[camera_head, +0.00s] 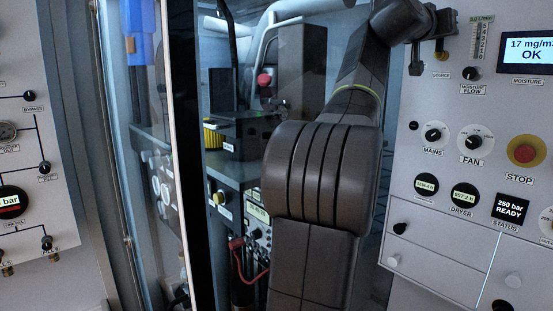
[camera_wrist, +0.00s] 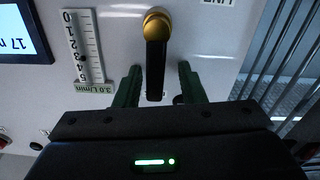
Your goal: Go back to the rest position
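My gripper (camera_wrist: 160,72) is open in the wrist view, with its two dark green fingers spread apart. A handle with a gold round end and a black lever (camera_wrist: 155,52) lies between the fingers, with a visible gap on each side. The lever is in front of the light panel. In the head view my gripper (camera_head: 430,55) is at the upper right, near the panel by the flow scale. My arm crosses the middle of that view. The lever cannot be made out in the head view.
The right panel (camera_head: 420,210) carries a moisture display (camera_head: 527,50), MAINS (camera_head: 433,134) and FAN (camera_head: 472,138) knobs, and a red STOP button (camera_head: 525,151). Behind my arm is a glass enclosure with equipment. A left panel (camera_head: 60,100) has gauges and valves. A flow scale (camera_wrist: 84,48) is beside the lever.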

